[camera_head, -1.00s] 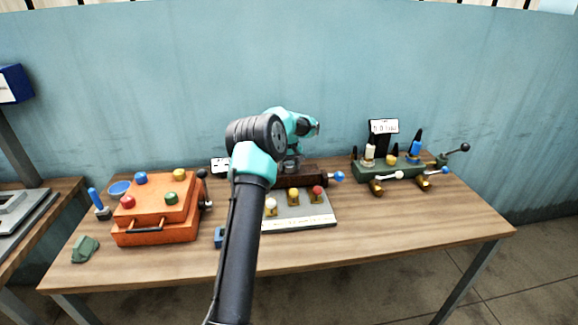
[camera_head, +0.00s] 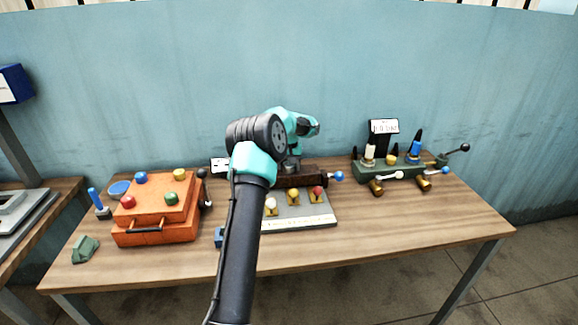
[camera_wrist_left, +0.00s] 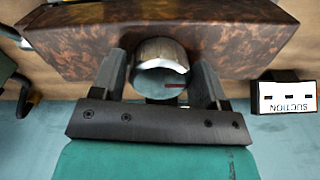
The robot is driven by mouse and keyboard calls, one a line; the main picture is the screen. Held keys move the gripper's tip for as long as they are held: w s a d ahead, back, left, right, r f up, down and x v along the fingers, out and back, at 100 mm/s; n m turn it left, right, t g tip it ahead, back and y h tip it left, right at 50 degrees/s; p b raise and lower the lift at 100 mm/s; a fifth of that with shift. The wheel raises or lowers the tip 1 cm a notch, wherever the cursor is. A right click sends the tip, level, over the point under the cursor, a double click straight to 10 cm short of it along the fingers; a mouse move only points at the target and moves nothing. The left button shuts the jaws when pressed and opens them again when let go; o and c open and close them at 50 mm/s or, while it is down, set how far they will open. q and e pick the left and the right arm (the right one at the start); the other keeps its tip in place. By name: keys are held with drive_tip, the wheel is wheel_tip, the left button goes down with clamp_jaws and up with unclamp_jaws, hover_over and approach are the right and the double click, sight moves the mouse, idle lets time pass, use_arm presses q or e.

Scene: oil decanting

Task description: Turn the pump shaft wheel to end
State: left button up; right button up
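The pump shaft wheel (camera_wrist_left: 160,66) is a shiny metal cylinder with a short red mark, on a rusty brown pump block (camera_wrist_left: 235,32) in the left wrist view. My left gripper (camera_wrist_left: 162,80) has one finger on each side of the wheel, seemingly against it. In the head view my left gripper (camera_head: 292,168) is over the brown pump block (camera_head: 310,178), and my arm hides the wheel there. A blue-knobbed lever (camera_head: 337,176) is at the block's right end. My right gripper is not in view.
A "SUCTION" label (camera_wrist_left: 287,96) is beside the block. An orange box (camera_head: 158,212) with coloured knobs stands left on the table (camera_head: 400,235). A grey panel (camera_head: 300,223) with knobs lies in front; a green valve unit (camera_head: 392,170) with a display (camera_head: 384,127) stands right.

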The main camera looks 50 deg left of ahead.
use_arm(q)
drive_tip(key=shift+o, duration=1.3)
wheel_tip(320, 180, up, 17)
drive_tip(key=shift+r, duration=0.2)
